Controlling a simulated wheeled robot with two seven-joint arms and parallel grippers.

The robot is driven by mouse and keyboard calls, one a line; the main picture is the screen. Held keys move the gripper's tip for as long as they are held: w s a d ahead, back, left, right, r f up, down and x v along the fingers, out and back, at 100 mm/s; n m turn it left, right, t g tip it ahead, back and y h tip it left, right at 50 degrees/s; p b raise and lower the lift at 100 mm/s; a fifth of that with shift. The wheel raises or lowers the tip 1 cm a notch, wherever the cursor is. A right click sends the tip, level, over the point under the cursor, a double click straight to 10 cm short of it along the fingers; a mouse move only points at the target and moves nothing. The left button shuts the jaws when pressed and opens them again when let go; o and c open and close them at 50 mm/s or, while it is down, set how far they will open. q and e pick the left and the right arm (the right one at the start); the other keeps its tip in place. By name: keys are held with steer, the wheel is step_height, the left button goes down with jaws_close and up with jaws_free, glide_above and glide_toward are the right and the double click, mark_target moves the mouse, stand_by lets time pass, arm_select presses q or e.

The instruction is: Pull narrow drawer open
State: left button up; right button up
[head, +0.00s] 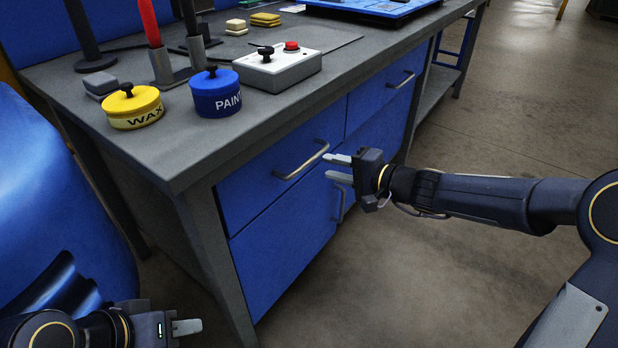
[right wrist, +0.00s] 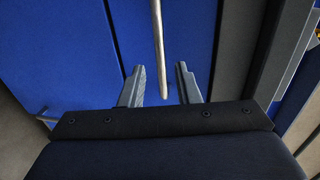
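Two blue drawers sit side by side under the bench top, both looking shut. The left drawer (head: 262,190) has a grey bar handle (head: 301,160); the right drawer (head: 372,102) has its own handle (head: 400,80). I cannot tell for sure which is the narrow one. My right gripper (head: 338,167) is open at the right end of the left drawer's handle. In the right wrist view, that bar (right wrist: 158,45) ends between the parted fingers (right wrist: 160,82), touching neither; its depth is unclear. My left gripper (head: 187,327) is low at bottom left, apart from everything; its opening is unclear.
A blue door with an upright handle (head: 340,204) is below the left drawer. A yellow wax tin (head: 134,108), a blue paint tin (head: 215,95) and a control box (head: 278,68) stand on the bench (head: 180,150). The floor in front is clear.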

mark_target(311, 161)
steer(key=x, duration=0.7)
steer(key=shift+w+a+b, duration=0.15)
steer(key=shift+a+b, duration=0.1)
steer(key=shift+b, duration=0.05)
jaws_close()
